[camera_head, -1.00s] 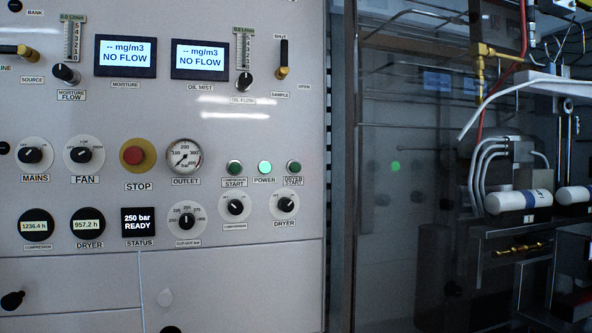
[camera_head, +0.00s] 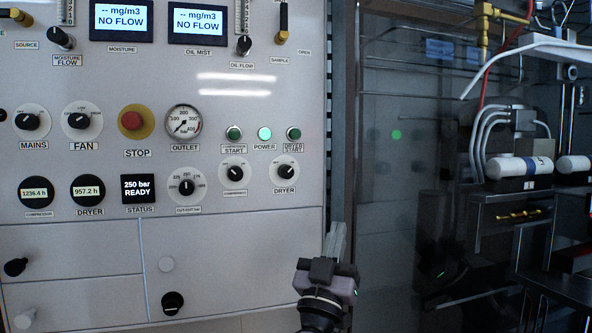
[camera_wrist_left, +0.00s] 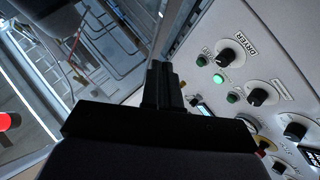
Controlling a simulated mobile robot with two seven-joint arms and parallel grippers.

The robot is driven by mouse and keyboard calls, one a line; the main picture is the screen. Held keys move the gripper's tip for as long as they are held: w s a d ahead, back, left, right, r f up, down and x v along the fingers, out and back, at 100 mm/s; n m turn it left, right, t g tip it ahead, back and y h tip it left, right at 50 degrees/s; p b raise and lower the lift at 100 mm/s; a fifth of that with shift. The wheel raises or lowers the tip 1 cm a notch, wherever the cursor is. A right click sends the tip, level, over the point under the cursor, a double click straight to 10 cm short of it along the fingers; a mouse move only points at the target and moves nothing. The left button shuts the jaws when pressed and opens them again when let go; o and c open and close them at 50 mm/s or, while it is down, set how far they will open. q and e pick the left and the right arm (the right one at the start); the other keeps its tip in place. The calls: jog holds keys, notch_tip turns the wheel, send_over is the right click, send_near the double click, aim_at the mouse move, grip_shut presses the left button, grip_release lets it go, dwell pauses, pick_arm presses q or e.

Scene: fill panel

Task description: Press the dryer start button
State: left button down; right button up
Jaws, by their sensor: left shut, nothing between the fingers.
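The dryer start button (camera_head: 293,133) is a small dark green round button on the grey panel, right of the lit green power lamp (camera_head: 264,133) and above the dryer knob (camera_head: 285,172). In the left wrist view the dryer start button (camera_wrist_left: 202,60) shows beside the dryer knob (camera_wrist_left: 228,55). My left gripper (camera_head: 337,230) is shut and empty, below and right of the button, near the panel's right edge. In the left wrist view the shut fingers (camera_wrist_left: 160,72) appear left of the buttons, apart from them. My right gripper is not in view.
A similar compressor start button (camera_head: 234,133) sits left of the power lamp. A red stop button (camera_head: 132,120) and an outlet gauge (camera_head: 183,121) are further left. Dark glass (camera_head: 400,210) with fittings and hoses behind it lies right of the panel.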

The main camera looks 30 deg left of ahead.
aim_at(295, 134)
pick_arm(q)
jog(key=a+r+n+g+y, duration=0.3)
jog(key=r+n+y, duration=0.4)
jog(key=r, duration=1)
jog(key=shift+a+y+b, duration=0.45)
jog(key=shift+a+y, duration=0.2)
jog(key=shift+y, duration=0.35)
jog(key=shift+w+a+b, duration=0.9)
jog(key=shift+w+a, duration=0.5)
jog(key=shift+a, duration=0.3)
jog(key=shift+w+a+b, duration=0.9)
jog(key=shift+w+a, duration=0.45)
jog(key=shift+a, duration=0.3)
jog(key=shift+r, duration=0.1)
